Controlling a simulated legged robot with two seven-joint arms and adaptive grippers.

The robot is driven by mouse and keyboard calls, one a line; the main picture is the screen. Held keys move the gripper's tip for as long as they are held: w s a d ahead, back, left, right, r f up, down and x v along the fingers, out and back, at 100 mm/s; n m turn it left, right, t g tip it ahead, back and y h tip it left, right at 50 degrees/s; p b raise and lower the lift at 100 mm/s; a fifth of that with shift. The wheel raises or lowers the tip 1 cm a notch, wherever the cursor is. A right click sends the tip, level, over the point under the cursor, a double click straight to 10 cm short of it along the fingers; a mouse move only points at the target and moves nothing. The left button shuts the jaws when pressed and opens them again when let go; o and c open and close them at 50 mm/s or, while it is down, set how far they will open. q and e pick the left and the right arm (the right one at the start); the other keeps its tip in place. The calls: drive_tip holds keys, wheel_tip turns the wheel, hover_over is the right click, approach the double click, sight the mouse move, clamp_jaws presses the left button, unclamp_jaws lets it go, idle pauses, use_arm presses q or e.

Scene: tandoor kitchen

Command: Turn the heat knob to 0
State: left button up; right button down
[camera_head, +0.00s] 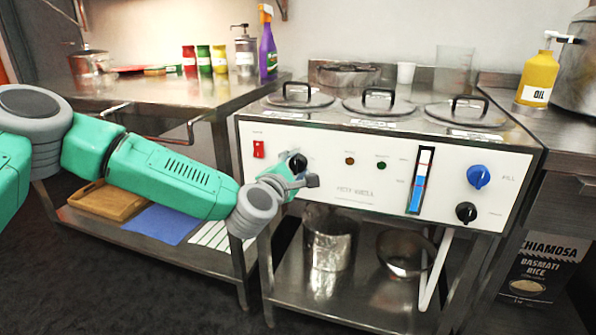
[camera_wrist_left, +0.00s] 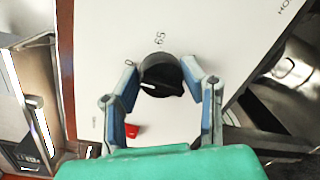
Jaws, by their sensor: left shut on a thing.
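The black heat knob (camera_head: 297,164) sits at the left of the white front panel (camera_head: 340,205) of the hot well. In the left wrist view the knob (camera_wrist_left: 160,77) has a white pointer line, with the marks "0" and "65" printed near it. The pointer is turned toward the left side, below the "0". My left gripper (camera_head: 303,181) is at the panel, its fingers on both sides of the knob. In the left wrist view the left gripper (camera_wrist_left: 163,80) is shut on the knob. My right gripper is not in view.
A red switch (camera_head: 259,149) is left of the knob. A blue knob (camera_head: 478,176) and another black knob (camera_head: 466,212) are on the panel's right. Lidded pots (camera_head: 380,103) are on top. A steel table (camera_head: 160,95) with bottles stands to the left.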

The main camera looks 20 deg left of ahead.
use_arm(q)
drive_tip(key=shift+a+f+n, duration=0.25)
drive_tip(key=shift+n, duration=0.05)
drive_tip(key=o, duration=1)
drive_tip(key=shift+o, duration=0.7)
drive_tip(key=shift+a, duration=0.1)
drive_tip(key=shift+s, duration=0.25)
drive_tip(key=s+a, duration=0.1)
drive_tip(key=s, duration=1)
drive_tip(key=shift+s+r, duration=0.2)
drive_tip(key=shift+a, duration=0.1)
